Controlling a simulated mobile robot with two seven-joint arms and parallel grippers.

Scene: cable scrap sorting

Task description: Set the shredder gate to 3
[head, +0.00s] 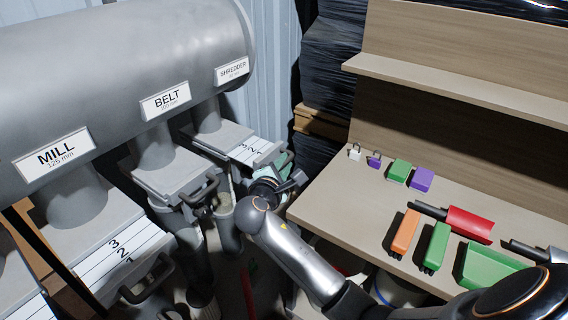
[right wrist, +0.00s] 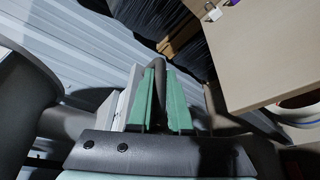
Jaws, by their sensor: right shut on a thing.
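The shredder gate (head: 246,151) is a pale slide plate with black lines and numbers, under the pipe labelled SHREDDER (head: 232,71). It is pulled partly out, and its 3 and 2 show. My right gripper (head: 284,168) is at the outer end of this gate, where its arm and body hide part of the handle. In the right wrist view, its green fingers (right wrist: 162,98) are shut on the dark handle bar (right wrist: 160,68) of the gate. My left gripper is in neither view.
The belt gate (head: 176,178) and the mill gate (head: 122,251) are at the left, with handles sticking out. A workbench (head: 335,206) at the right holds brushes, a red scoop, padlocks and coloured blocks. Dark wrapped stacks (head: 331,65) stand behind.

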